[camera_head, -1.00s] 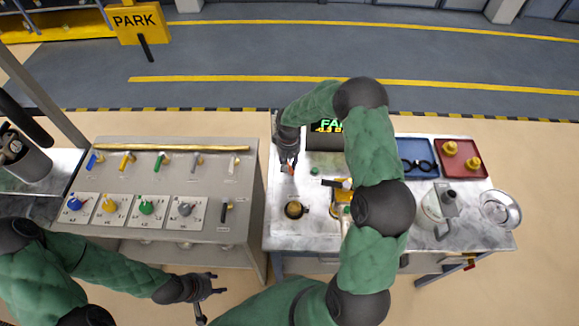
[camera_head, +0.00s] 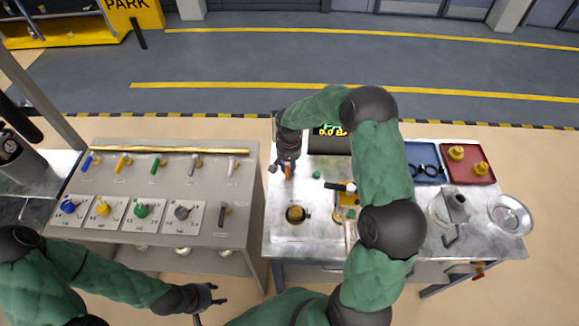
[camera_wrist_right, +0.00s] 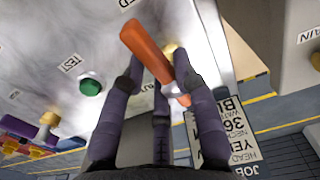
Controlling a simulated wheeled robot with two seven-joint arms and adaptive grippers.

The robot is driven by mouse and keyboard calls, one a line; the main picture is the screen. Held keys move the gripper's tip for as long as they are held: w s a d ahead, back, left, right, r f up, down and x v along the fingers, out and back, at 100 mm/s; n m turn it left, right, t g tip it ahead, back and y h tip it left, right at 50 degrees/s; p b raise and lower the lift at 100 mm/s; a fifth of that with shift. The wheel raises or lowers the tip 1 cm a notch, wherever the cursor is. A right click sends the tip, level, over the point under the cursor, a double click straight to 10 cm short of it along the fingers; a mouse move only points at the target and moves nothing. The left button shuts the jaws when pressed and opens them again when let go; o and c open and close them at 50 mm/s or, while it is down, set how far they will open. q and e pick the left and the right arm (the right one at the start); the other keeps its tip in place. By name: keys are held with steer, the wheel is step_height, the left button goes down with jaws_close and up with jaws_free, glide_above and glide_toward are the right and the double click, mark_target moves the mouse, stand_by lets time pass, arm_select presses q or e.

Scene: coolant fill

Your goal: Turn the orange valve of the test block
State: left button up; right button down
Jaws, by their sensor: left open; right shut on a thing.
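The orange valve handle (camera_head: 288,173) is at the left part of the right-hand metal table, partly hidden by my right gripper (camera_head: 287,166). In the right wrist view the orange handle (camera_wrist_right: 145,50) runs diagonally between the fingers of my right gripper (camera_wrist_right: 163,75). They are closed on it, and its upper end sticks out past the fingertips. The test block's body is hard to make out. A green button (camera_wrist_right: 91,87) beside a TEST label is next to the handle. My left gripper (camera_head: 216,296) is open and empty, low in front of the left console.
The left console (camera_head: 235,200) carries coloured levers and dials.

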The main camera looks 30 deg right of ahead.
mark_target(288, 166)
steer(key=shift+s+a+f, duration=0.2)
steer(key=shift+a+f, duration=0.05)
steer(key=c, duration=1.1)
jaws_free()
steer(key=shift+o, duration=0.5)
steer(key=shift+w+r, duration=0.1)
steer(key=shift+w, duration=0.05)
steer(key=shift+r, duration=0.1)
steer(key=shift+w+d+r, duration=0.1)
steer(key=shift+r, duration=0.05)
step_height(288, 166, up, 12)
steer(key=shift+f, duration=0.2)
